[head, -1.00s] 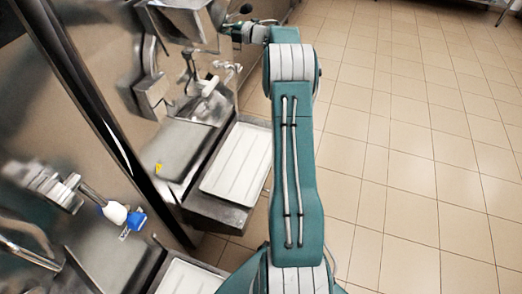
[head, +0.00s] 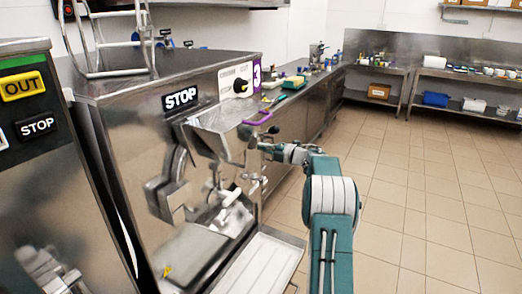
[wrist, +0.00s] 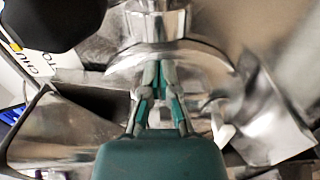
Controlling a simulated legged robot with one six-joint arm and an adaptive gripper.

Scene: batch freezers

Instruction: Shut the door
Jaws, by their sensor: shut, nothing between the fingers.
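The batch freezer (head: 110,130) with the STOP label stands at left centre in the head view. Its metal front door assembly (head: 172,195), with a chute (head: 218,118) at the top, sits on the front face; I cannot tell how far the door stands open. My gripper (head: 252,146) is at the right side of the chute, small and partly lost against the metal. In the wrist view my gripper (wrist: 160,72) is shut, with its fingertips together and empty. They are in front of or against a rounded metal part (wrist: 170,62); contact is unclear.
A white tray (head: 262,264) sits on a ledge below the freezer front. A second machine (head: 32,170) with OUT and STOP labels stands at the left. A steel counter (head: 310,100) runs behind. The tiled floor (head: 430,200) at the right is clear.

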